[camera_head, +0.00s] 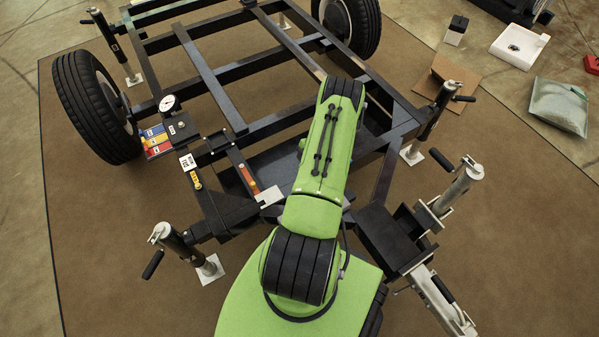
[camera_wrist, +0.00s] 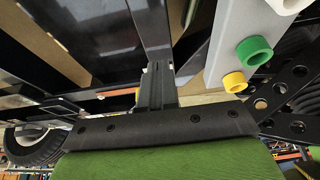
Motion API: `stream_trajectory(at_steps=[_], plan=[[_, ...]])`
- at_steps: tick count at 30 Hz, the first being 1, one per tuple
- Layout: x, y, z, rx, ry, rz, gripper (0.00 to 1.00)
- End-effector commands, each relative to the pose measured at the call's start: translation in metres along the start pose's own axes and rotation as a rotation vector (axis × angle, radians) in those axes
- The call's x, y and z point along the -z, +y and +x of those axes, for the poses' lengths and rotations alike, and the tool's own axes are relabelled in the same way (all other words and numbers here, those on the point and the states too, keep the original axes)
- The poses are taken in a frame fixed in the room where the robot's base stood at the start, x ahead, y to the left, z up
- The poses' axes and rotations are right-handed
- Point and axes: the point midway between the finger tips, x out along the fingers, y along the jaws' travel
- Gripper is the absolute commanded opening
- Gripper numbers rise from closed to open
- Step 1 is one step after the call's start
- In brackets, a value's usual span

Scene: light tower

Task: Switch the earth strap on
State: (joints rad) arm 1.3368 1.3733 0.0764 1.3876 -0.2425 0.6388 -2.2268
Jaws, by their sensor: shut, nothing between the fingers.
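No part in view can be told for certain as the earth strap or its switch. In the wrist view, a pale grey box (camera_wrist: 233,40) at upper right carries a green round fitting (camera_wrist: 254,51) and a yellow round fitting (camera_wrist: 235,82). A white one (camera_wrist: 287,5) is cut by the top edge. My gripper (camera_wrist: 158,72) shows as narrow dark fingers, shut and empty, left of the box and apart from the yellow fitting in the picture. In the head view my green arm hides the gripper and the box.
The black trailer frame (camera_head: 205,77) with wheels stands on a brown mat (camera_head: 110,220). Jack legs (camera_head: 178,245) stand at its corners. A dial gauge (camera_head: 169,104) and coloured labels (camera_head: 157,140) are at left. A white tray (camera_head: 518,46) and a bag (camera_head: 558,106) lie at right.

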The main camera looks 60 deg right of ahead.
Motion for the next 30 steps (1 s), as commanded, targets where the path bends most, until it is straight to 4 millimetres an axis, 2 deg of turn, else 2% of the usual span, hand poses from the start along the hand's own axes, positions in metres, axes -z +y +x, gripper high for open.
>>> stream_trajectory(at_steps=[1, 9, 12, 16, 30], plan=[[-0.001, 0.000, 0.016, 0.002, 0.003, 0.000, 0.00], [0.000, 0.000, 0.074, 0.001, 0.002, 0.000, 0.00], [0.021, 0.000, 0.076, 0.002, 0.003, -0.003, 0.00], [0.034, 0.000, 0.081, 0.000, 0.001, -0.001, 0.00], [0.038, -0.001, 0.082, 0.000, -0.001, 0.001, 0.00]])
